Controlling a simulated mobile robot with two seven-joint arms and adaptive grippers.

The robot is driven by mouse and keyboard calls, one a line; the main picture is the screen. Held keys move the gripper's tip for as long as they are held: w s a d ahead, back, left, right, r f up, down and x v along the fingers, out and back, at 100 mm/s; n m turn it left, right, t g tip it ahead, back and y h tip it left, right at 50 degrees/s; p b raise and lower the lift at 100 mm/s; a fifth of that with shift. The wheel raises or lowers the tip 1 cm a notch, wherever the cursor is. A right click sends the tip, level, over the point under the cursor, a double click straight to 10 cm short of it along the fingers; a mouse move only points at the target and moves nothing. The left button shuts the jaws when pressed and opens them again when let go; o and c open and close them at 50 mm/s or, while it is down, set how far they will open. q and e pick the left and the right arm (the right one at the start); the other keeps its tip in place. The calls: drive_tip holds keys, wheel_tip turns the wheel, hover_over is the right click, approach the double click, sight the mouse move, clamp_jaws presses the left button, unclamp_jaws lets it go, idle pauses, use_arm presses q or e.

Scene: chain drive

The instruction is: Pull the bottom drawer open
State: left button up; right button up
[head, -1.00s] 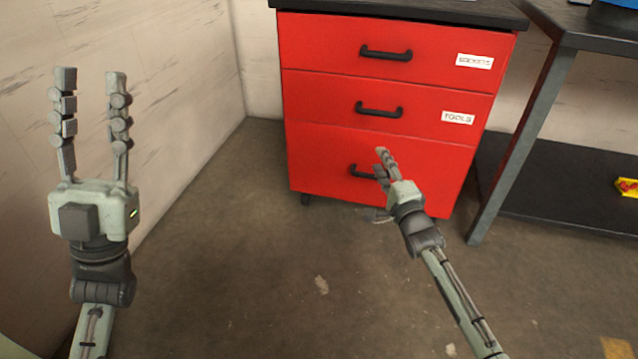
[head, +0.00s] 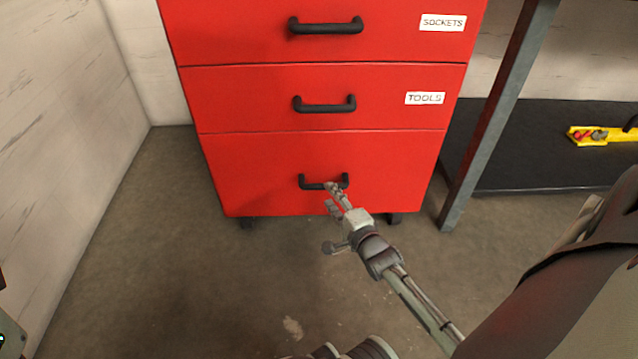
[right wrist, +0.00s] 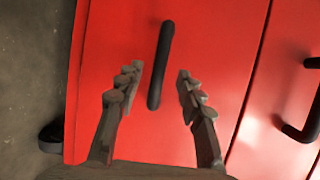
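The bottom drawer (head: 260,180) is the lowest red front of the cabinet and looks shut. Its black handle (head: 310,184) is a horizontal bar, partly covered by my right gripper in the head view. My right gripper (head: 333,194) is at the handle's right part. In the right wrist view, the right gripper (right wrist: 160,85) is open, and the near end of the handle (right wrist: 160,65) shows between its spread fingertips. I cannot tell whether the fingers touch the handle. My left gripper does not show clearly; only a piece of arm is at the lower left edge.
Above are the drawer labelled TOOLS (head: 240,100) and the drawer labelled SOCKETS (head: 230,30), both shut. A workbench leg (head: 495,120) and low dark shelf (head: 540,160) stand to the right. A wall (head: 60,130) is on the left. The floor in front is clear.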

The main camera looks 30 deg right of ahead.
sight(324, 189)
drive_tip(key=b+x, duration=0.1)
drive_tip(key=x, duration=0.4)
drive_tip(key=shift+w, duration=0.4)
clamp_jaws()
